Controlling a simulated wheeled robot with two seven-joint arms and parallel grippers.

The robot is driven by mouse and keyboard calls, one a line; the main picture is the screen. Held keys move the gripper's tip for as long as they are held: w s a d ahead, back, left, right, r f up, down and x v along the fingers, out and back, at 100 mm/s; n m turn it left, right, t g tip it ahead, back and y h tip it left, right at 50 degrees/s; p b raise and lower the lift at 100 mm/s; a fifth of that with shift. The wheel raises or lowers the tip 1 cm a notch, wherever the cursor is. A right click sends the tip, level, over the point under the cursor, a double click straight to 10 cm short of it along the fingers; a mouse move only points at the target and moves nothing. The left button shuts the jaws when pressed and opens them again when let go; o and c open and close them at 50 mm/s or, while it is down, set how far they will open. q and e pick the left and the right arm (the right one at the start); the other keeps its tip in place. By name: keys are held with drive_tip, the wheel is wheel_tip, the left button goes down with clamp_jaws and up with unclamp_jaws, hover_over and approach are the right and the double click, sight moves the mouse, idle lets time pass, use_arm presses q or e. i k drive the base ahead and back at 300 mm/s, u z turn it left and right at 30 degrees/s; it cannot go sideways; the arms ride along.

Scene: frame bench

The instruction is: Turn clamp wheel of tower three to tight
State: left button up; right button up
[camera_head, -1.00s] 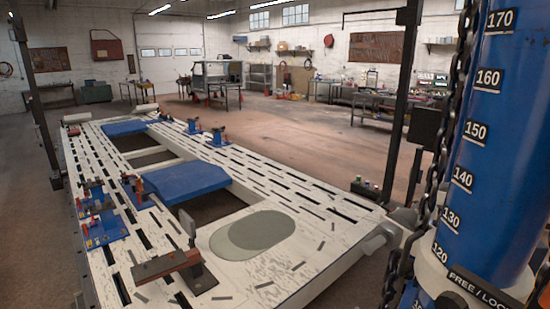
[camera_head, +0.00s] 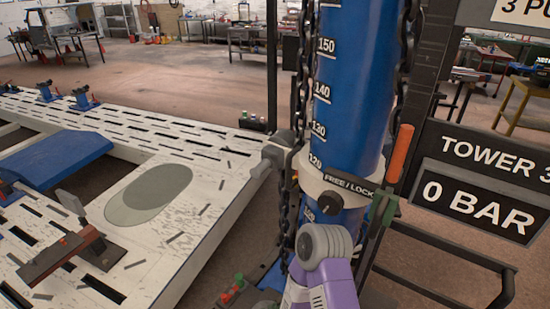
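Tower three is a blue column (camera_head: 352,90) with a white height scale, right of the middle. A "TOWER 3" sign (camera_head: 490,150), cut off at the right edge, hangs beside it. A pale collar (camera_head: 311,180) rings the column near its lower end, with a dark "FREE / LOCK" plate (camera_head: 350,184) on it. A dark round knob (camera_head: 328,203) sits just below the plate; I cannot tell whether it is the clamp wheel or which way it is set. A purple and grey arm link of mine (camera_head: 325,245) stands in front of the lower column. Neither gripper shows.
An orange handle (camera_head: 400,153) and a green lever (camera_head: 384,208) are right of the column. Black chains hang along it. A "0 BAR" display (camera_head: 478,202) and a black rail (camera_head: 440,248) are at right. The slotted white bench (camera_head: 190,240) fills the left.

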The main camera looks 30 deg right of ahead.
sight(331, 203)
drive_tip(key=k, duration=0.5)
drive_tip(key=z, duration=0.6)
drive_tip(key=i, duration=0.45)
drive_tip(key=z, duration=1.75)
drive_tip(key=k, duration=1)
drive_tip(key=u, duration=0.75)
drive_tip(key=i, duration=0.5)
drive_tip(key=z, duration=0.05)
